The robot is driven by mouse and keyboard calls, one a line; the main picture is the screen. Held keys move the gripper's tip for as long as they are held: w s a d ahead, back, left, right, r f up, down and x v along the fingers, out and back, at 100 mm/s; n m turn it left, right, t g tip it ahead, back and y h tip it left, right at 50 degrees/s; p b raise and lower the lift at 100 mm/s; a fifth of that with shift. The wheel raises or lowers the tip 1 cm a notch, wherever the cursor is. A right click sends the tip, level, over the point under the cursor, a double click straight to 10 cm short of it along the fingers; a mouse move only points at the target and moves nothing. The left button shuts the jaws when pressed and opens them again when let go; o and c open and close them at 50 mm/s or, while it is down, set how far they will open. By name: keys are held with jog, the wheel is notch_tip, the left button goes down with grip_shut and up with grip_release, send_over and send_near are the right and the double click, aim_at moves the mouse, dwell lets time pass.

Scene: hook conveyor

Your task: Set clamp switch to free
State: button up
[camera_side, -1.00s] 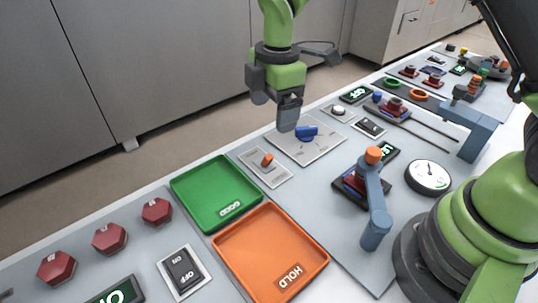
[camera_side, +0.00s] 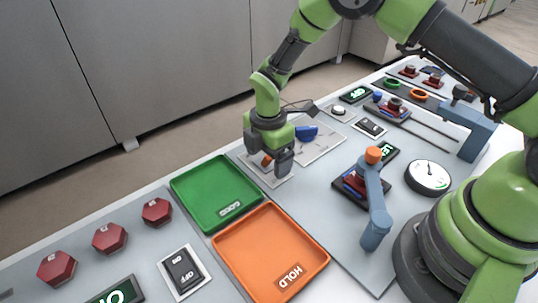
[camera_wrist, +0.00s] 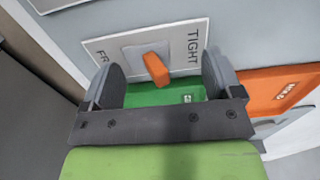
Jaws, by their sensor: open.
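The clamp switch is a light plate with an orange lever (camera_wrist: 155,69), marked "TIGHT" on the right and "FR…" on the left in the wrist view. The lever stands out from the plate (camera_wrist: 181,40) and tilts slightly. In the side view the orange lever (camera_side: 266,160) shows partly beside my gripper (camera_side: 270,165), which hides part of the plate. In the wrist view my gripper (camera_wrist: 165,85) is open, with one finger on each side of the lever. A gap shows between each finger and the lever, so it appears untouched.
The green tray (camera_side: 180,190) lies just in front of the switch, and the orange tray (camera_side: 318,250) is nearer the front right. A blue knob (camera_side: 307,133) on its plate is close behind my gripper. A blue post clamp (camera_side: 378,205) stands to the right.

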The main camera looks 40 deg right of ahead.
aim_at(256, 159)
jog(key=shift+f, duration=0.35)
jog(key=shift+w, duration=2.55)
jog(key=shift+s, duration=0.35)
notch_tip(256, 159, up, 7)
dwell(0.8)
